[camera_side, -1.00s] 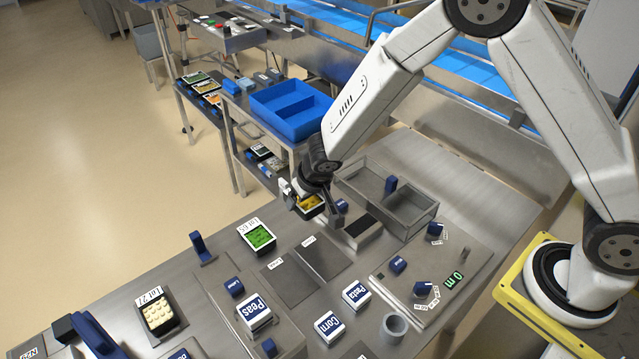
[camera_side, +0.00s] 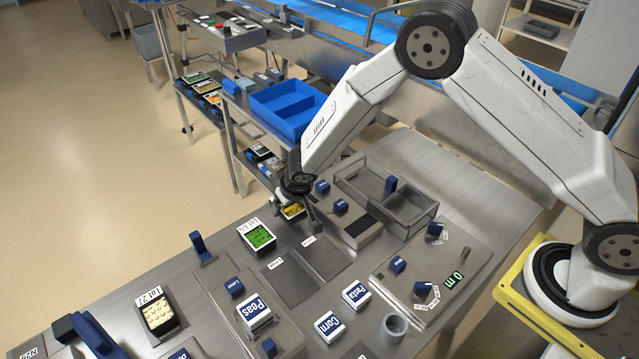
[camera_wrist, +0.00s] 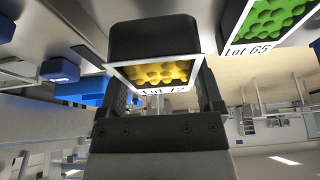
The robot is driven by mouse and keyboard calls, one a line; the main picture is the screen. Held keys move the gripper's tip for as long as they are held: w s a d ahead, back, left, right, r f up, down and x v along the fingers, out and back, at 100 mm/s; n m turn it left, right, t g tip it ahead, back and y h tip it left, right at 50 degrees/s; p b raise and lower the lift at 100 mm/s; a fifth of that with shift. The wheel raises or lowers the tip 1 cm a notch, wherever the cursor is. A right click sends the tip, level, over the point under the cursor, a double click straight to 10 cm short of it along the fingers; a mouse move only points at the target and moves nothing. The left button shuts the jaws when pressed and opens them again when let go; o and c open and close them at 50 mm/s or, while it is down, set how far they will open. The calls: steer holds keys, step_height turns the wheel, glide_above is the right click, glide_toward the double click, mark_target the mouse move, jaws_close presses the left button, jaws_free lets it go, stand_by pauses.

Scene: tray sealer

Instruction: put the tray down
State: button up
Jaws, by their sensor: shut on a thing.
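My gripper (camera_side: 298,208) is shut on a small black tray with a white rim and yellow pieces (camera_side: 291,211). In the wrist view the tray (camera_wrist: 155,72) sits between the two fingers (camera_wrist: 160,100), with a label that seems to read "Lot 72". In the side view the gripper and wrist partly hide the tray. It is low over the steel table (camera_side: 225,265), near its far edge; I cannot tell whether it touches. A tray of green pieces marked "Lot 65" (camera_side: 260,237) rests to its left and nearer the camera; it also shows in the wrist view (camera_wrist: 268,20).
Two flat dark plates (camera_side: 288,279) lie in front of the gripper. An open steel box (camera_side: 410,215) stands to the right. A blue upright piece (camera_side: 199,244) stands at the left edge.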

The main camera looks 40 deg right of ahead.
mark_target(293, 210)
steer(key=shift+w+f, duration=0.3)
steer(key=shift+f, duration=1.4)
steer(key=shift+f, duration=0.2)
steer(key=o, duration=1)
steer(key=shift+o, duration=0.2)
steer(key=shift+r, duration=0.2)
steer(key=shift+v, duration=3.55)
steer(key=shift+s+a+r, duration=0.1)
steer(key=shift+a, duration=0.1)
steer(key=shift+r, duration=0.1)
